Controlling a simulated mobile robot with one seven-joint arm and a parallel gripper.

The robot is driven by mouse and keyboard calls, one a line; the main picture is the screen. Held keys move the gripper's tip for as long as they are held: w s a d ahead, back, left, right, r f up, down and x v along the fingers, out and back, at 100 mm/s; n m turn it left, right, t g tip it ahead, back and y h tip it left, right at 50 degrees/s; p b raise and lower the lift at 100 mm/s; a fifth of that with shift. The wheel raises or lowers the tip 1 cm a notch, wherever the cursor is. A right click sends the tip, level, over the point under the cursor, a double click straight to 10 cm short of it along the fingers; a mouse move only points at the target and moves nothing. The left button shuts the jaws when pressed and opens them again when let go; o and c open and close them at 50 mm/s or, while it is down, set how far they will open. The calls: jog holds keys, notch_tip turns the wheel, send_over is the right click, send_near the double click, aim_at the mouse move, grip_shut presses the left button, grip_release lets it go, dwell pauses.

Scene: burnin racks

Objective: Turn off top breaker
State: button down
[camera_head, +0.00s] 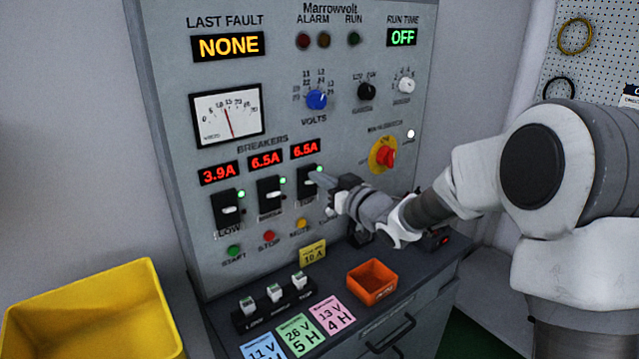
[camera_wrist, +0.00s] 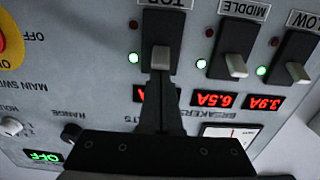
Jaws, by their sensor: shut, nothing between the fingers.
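The top breaker (camera_head: 306,185) is the rightmost of three black breakers on the grey panel. In the upside-down wrist view the top breaker (camera_wrist: 164,28) is at upper centre, with its pale lever (camera_wrist: 161,57) toward the display side and a lit green lamp (camera_wrist: 133,58) beside it. The lever lines up with those of the middle breaker (camera_wrist: 236,65) and low breaker (camera_wrist: 297,72). My gripper (camera_head: 319,178) is shut and empty, its tips at the top breaker's lever. In the wrist view the fingertips (camera_wrist: 159,76) overlap the lever's edge; contact is not clear.
The red main switch (camera_head: 386,156) is right of the breakers, above my forearm. Start, stop and mute buttons sit below. An orange bin (camera_head: 372,282) and several cards lie on the ledge. A yellow bin (camera_head: 95,315) stands at lower left.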

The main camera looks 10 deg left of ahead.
jog(key=shift+s+d+f+t+y+b, duration=0.1)
jog(key=shift+f+t+y+b, duration=0.25)
jog(key=shift+b, duration=0.85)
jog(key=s+d+f+t+y+b, duration=0.2)
jog(key=s+d+f+b, duration=0.6)
jog(key=s+d+b, duration=0.3)
jog(key=shift+s+d+f+y+b, duration=0.15)
jog(key=shift+d+f+y+b, duration=0.15)
jog(key=shift+d+b, duration=0.4)
jog(key=shift+d, duration=0.15)
